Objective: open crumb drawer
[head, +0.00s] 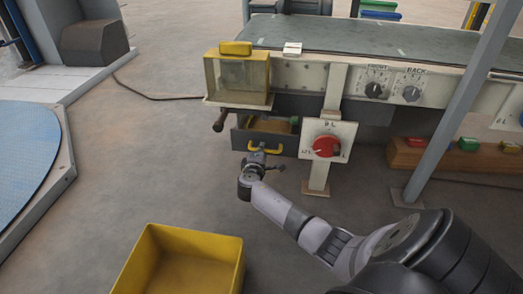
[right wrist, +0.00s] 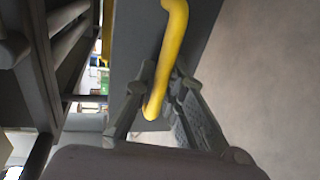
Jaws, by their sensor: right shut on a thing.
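The crumb drawer (head: 243,138) is a dark grey drawer under the left end of the conveyor. It stands partly out, and its tan inside shows from above with a small green thing at its right. Its yellow bar handle (head: 266,149) is on the front face. My right gripper (head: 259,156) is at the handle, shut on it. In the right wrist view the yellow handle (right wrist: 172,50) runs down between the two fingers of the gripper (right wrist: 163,98). My left gripper is not in view.
A yellow bin (head: 190,240) stands on the floor in front. A red rotary switch (head: 326,146) sits right of the drawer, near a support leg. A grey post (head: 455,110) rises at the right. Open floor lies left of the drawer.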

